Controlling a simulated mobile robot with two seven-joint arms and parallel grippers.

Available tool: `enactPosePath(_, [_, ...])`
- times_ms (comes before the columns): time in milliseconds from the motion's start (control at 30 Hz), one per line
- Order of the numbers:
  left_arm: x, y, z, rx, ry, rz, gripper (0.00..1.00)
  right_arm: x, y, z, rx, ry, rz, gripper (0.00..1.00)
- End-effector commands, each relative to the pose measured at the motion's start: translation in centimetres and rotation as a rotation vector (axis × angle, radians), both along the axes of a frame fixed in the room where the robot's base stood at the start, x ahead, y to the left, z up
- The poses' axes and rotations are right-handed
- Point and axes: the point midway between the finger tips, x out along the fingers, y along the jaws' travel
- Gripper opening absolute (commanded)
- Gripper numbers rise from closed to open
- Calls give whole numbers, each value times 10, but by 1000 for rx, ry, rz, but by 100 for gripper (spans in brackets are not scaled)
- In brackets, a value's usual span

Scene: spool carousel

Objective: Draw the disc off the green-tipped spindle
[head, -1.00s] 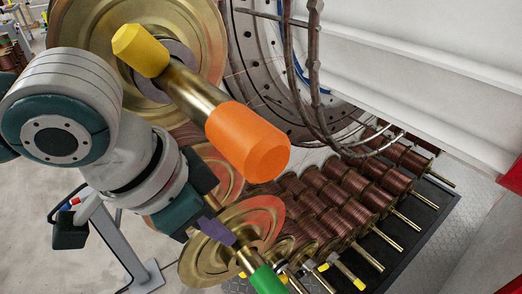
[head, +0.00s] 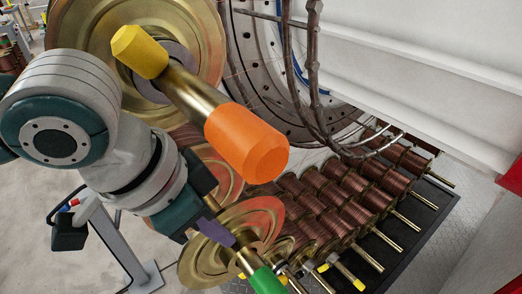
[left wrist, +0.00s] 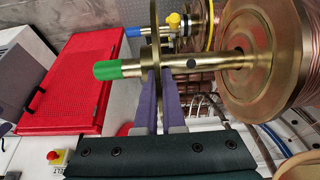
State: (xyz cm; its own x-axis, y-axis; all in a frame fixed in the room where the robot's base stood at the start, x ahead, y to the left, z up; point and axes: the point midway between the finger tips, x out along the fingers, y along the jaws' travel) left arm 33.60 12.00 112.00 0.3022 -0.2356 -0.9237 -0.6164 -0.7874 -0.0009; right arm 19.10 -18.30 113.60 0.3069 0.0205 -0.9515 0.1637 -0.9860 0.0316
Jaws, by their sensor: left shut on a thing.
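The brass-coloured disc (head: 204,262) sits around the green-tipped spindle, low in the head view. In the left wrist view the disc (left wrist: 155,35) is nearly edge-on, between the green tip (left wrist: 107,70) and a spool flange (left wrist: 238,60), with bare spindle (left wrist: 200,62) between disc and flange. The green tip also shows at the bottom of the head view (head: 266,281). My left gripper (left wrist: 158,100) is shut on the disc near its rim, a purple finger on each side. In the head view its far finger (head: 215,232) lies across the disc's face. My right gripper is not in view.
A thick spindle with an orange tip (head: 247,142) and a yellow piece (head: 140,50) juts out above my gripper. Several copper spools (head: 335,200) stand in rows at the right. Brown hoses (head: 315,90) hang behind. A red panel (left wrist: 70,82) is left in the wrist view.

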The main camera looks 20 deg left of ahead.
Motion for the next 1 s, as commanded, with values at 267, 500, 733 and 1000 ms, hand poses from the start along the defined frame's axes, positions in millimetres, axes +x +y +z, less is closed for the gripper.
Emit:
enactPosePath(267, [-7,-10,4,-3,0,-2,0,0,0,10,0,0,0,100])
enactPosePath(500, [-17,-23,4,-4,-1,-1,0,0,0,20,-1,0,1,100])
enactPosePath(733, [-27,-35,5,-4,-1,-1,0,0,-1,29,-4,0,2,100])
enactPosePath(1000, [-38,-48,5,-3,-1,-2,0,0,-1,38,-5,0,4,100])
